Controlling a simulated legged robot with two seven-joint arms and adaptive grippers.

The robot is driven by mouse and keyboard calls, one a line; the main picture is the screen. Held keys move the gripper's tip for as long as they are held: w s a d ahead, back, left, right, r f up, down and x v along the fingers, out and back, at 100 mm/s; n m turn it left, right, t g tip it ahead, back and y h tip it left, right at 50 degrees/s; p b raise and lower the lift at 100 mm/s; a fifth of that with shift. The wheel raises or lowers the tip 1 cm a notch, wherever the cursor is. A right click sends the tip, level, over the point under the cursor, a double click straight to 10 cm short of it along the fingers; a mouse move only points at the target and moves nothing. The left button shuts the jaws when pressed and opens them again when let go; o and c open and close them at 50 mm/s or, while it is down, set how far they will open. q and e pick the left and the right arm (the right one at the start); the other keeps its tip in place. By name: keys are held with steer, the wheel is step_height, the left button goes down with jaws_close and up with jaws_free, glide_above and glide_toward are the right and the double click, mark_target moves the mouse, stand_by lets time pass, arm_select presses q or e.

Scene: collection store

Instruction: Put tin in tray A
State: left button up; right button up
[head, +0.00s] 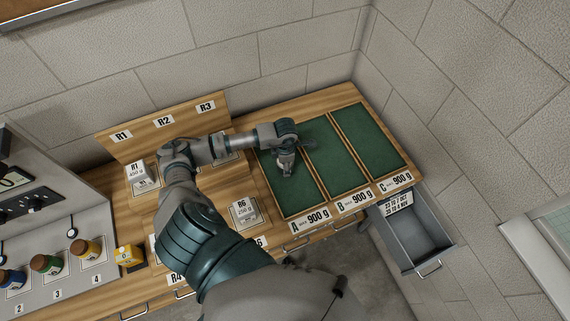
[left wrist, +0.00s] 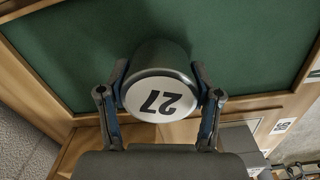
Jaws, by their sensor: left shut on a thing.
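My left gripper (head: 286,168) is over the green-lined tray A (head: 292,203), the leftmost of three trays. In the left wrist view my left gripper (left wrist: 162,103) is shut on a dark grey tin (left wrist: 158,55) with a white lid label reading 27. One finger presses each side of the tin. Green lining (left wrist: 80,50) lies behind the tin, with a wooden rim around it. I cannot tell whether the tin touches the lining. In the head view the gripper and arm largely hide the tin. My right gripper is not in view.
Tray B (head: 326,160) and tray C (head: 370,140) are empty, to the right of tray A. A grey drawer (head: 418,240) stands open below them. Coloured jars (head: 46,264) and a yellow block (head: 129,256) are farther left.

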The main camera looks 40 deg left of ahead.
arm_select(q)
steer(key=shift+d+f, duration=0.1)
steer(key=shift+f, duration=0.5)
steer(key=o, duration=1.2)
step_height(320, 180, up, 12)
steer(key=shift+d+r+b, duration=0.1)
steer(key=shift+d+b, duration=0.05)
steer(key=shift+b, duration=0.6)
steer(key=shift+s, duration=0.15)
